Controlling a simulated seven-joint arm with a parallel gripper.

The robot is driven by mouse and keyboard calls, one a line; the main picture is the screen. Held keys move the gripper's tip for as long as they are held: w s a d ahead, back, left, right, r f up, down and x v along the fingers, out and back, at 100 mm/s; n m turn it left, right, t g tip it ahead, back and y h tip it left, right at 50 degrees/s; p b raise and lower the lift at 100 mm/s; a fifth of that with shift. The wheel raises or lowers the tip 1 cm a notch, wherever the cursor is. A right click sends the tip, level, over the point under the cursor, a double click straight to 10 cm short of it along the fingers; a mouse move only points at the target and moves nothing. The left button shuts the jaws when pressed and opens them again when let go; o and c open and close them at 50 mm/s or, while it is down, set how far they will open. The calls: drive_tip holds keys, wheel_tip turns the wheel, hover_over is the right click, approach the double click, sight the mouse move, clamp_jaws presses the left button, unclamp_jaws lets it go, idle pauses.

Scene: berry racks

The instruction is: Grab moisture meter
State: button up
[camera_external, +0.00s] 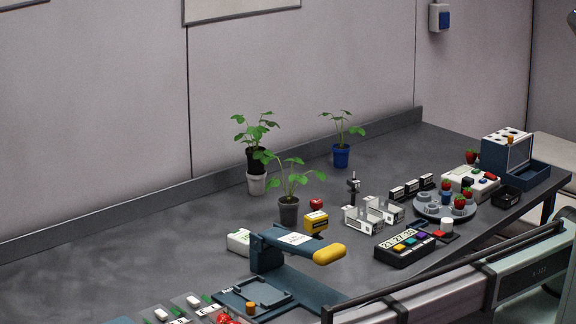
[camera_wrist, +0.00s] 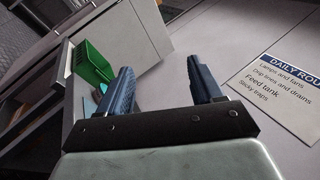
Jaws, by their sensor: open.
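My gripper (camera_wrist: 161,78) shows in the wrist view with its two dark blue fingers apart and nothing between them. It faces a pale wall and cabinet, away from the items on the bench, and I cannot make it out in the external view. No item is clearly readable as the moisture meter. A small yellow box with a dark label (camera_external: 316,221) stands mid-bench beside a potted plant. A dark upright device (camera_external: 353,187) stands behind the white racks. Either could be the meter; I cannot tell which.
The grey bench (camera_external: 120,262) is clear at left. Potted plants (camera_external: 289,209) stand mid-bench. A blue press-like stand with a yellow handle (camera_external: 329,254), white racks (camera_external: 364,221), a timer (camera_external: 404,249) and a round tray (camera_external: 445,211) crowd the front. A green bin (camera_wrist: 92,64) is at left.

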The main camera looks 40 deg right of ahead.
drive_tip(key=w+d+m+t+h, duration=0.1)
drive_tip(key=w+d+m+h, duration=0.15)
drive_tip(key=w+d, duration=0.5)
drive_tip(key=w+d+m+t+h, duration=0.1)
drive_tip(key=w+d+m+h, duration=0.3)
drive_tip(key=w, duration=0.6)
drive_tip(key=w+d+n+t+h, duration=0.1)
drive_tip(key=w+d+h, duration=0.1)
drive_tip(key=w+d, duration=0.6)
drive_tip(key=w+d+f+m+g+h, duration=0.1)
drive_tip(key=w+d+m+h, duration=0.1)
drive_tip(key=w+d, duration=0.5)
drive_tip(key=w+d+m+g+h, duration=0.1)
drive_tip(key=w+d+m+h, duration=0.2)
drive_tip(key=d, duration=0.9)
drive_tip(key=m+g+h, duration=0.3)
drive_tip(key=g+h, duration=0.1)
drive_tip(key=g, duration=0.2)
approach(320, 214)
drive_tip(key=shift+n, duration=0.25)
drive_tip(key=x, duration=0.9)
drive_tip(key=shift+w+f, duration=0.1)
drive_tip(key=shift+f, duration=0.05)
drive_tip(key=shift+x, duration=2.7)
drive_tip(key=shift+s, duration=0.25)
